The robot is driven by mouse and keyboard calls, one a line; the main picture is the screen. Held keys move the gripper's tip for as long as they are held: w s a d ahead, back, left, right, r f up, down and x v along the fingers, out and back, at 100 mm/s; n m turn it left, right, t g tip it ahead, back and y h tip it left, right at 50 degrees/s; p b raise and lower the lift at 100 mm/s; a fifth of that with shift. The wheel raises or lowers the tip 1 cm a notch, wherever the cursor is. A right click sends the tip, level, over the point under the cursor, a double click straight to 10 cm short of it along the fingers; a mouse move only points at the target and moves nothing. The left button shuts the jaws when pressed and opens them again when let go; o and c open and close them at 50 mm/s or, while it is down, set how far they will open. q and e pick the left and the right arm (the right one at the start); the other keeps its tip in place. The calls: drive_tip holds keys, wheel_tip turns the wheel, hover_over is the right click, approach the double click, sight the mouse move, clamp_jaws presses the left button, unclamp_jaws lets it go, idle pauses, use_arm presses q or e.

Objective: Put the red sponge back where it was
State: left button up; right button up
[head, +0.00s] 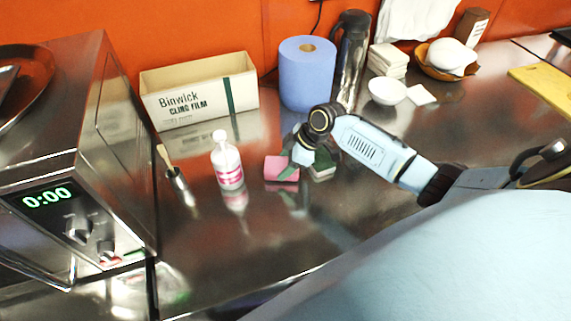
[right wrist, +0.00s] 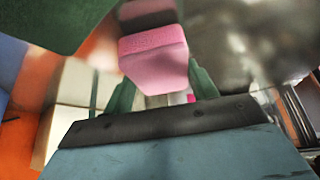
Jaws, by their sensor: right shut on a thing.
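The red sponge, pinkish in colour (head: 281,169), is at the middle of the steel counter, just right of the white bottle. In the right wrist view the sponge (right wrist: 153,58) sits between the green fingers of my right gripper (right wrist: 162,88), which is shut on it. In the head view my right gripper (head: 304,158) reaches down over the counter, with the sponge at its left side. The sponge is at or just above the counter; I cannot tell whether it touches. My left gripper is not in view.
Behind are a cling film box (head: 200,95), blue paper roll (head: 307,75) and steel flask (head: 350,60). The counter front is clear.

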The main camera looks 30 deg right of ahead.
drive_tip(key=shift+f, duration=0.4)
drive_tip(key=shift+f, duration=0.15)
drive_tip(key=o, duration=0.9)
drive_tip(key=shift+o, duration=0.2)
drive_tip(key=shift+s+d+r, duration=0.1)
drive_tip(key=shift+d+r, duration=0.1)
drive_tip(key=shift+r, duration=0.25)
drive_tip(key=v, duration=1.1)
drive_tip(key=shift+p, duration=0.3)
drive_tip(key=shift+r, duration=0.15)
